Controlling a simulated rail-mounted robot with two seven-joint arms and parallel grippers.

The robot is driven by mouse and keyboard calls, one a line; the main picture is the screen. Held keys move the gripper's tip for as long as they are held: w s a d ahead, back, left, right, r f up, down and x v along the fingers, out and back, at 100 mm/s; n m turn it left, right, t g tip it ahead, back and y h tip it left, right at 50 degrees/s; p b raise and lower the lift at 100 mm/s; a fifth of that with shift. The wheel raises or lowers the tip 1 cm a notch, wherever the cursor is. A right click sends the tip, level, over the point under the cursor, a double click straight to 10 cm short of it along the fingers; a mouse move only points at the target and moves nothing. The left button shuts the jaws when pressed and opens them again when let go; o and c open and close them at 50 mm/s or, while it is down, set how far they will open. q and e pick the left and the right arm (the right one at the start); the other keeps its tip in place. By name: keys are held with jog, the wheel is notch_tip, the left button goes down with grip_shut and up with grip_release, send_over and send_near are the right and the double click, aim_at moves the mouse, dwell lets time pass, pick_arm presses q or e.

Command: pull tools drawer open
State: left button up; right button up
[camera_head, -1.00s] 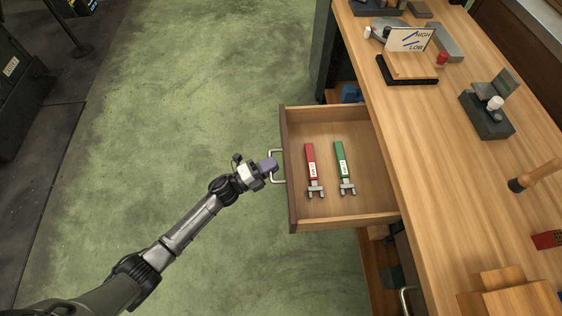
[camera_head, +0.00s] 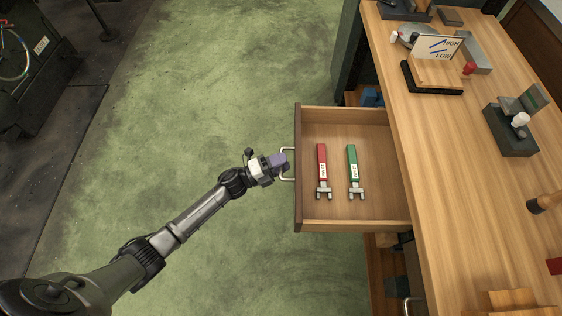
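The tools drawer (camera_head: 350,226) stands pulled out from the wooden workbench (camera_head: 440,190), in the middle of the head view. Inside it lie a red-handled tool (camera_head: 322,165) and a green-handled tool (camera_head: 353,165), side by side. A pale metal handle (camera_head: 287,179) is on the drawer's left front face. My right gripper is out of view.
On the bench stand a HIGH/LOW sign block (camera_head: 436,60) and a dark block with a white knob (camera_head: 511,135). A lower drawer handle (camera_head: 408,306) shows below. The green floor (camera_head: 200,90) left of the drawer is clear.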

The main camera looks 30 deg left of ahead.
pick_arm(q)
jog(key=p+v, duration=0.2)
jog(key=v, duration=1.2)
jog(key=shift+w, duration=0.15)
